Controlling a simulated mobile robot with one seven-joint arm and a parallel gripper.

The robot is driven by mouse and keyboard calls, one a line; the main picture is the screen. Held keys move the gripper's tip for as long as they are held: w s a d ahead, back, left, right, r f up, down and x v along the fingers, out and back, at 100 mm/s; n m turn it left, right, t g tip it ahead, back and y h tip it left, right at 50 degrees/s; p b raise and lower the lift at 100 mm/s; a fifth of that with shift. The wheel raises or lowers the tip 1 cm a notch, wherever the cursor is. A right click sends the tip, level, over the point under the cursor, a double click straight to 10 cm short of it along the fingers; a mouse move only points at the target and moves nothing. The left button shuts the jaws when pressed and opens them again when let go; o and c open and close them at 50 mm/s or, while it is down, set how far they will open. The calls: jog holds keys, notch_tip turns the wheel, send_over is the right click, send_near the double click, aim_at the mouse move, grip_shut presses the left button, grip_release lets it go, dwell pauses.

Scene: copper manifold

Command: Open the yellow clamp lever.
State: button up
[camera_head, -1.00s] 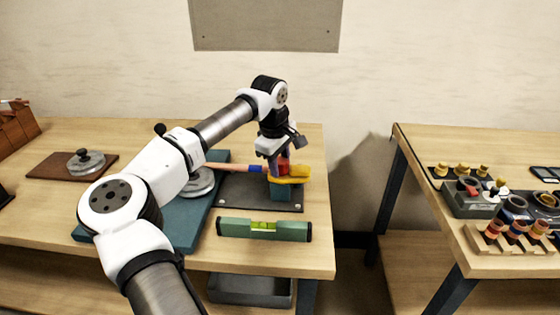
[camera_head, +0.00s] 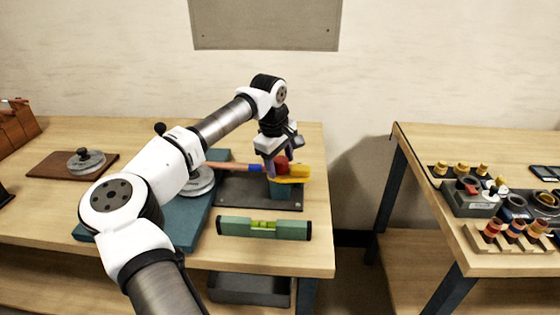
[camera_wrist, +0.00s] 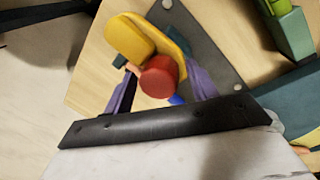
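The yellow clamp lever (camera_head: 300,171) lies about level on top of the teal clamp block (camera_head: 281,191), its thick end to the right. A red cylinder (camera_head: 281,162) stands beside it. In the wrist view the yellow lever (camera_wrist: 130,38) fills the upper middle, with the red cylinder (camera_wrist: 158,76) just below it. My gripper (camera_head: 279,164) is low over the clamp, pointing down. In the wrist view the purple fingers of my gripper (camera_wrist: 162,80) stand apart on either side of the red cylinder. I cannot tell whether they touch anything.
A copper pipe (camera_head: 229,166) with a blue band runs into the clamp from the left. The clamp stands on a dark plate (camera_head: 240,192). A green spirit level (camera_head: 264,229) lies in front. The bench is clear to the clamp's right. Another bench (camera_head: 470,145) is farther right.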

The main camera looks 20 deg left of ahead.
notch_tip(320, 180, up, 14)
jog(key=s+b, duration=0.2)
jog(key=shift+s+a+f, duration=0.2)
jog(key=shift+s+a, duration=0.1)
jog(key=shift+a, duration=0.1)
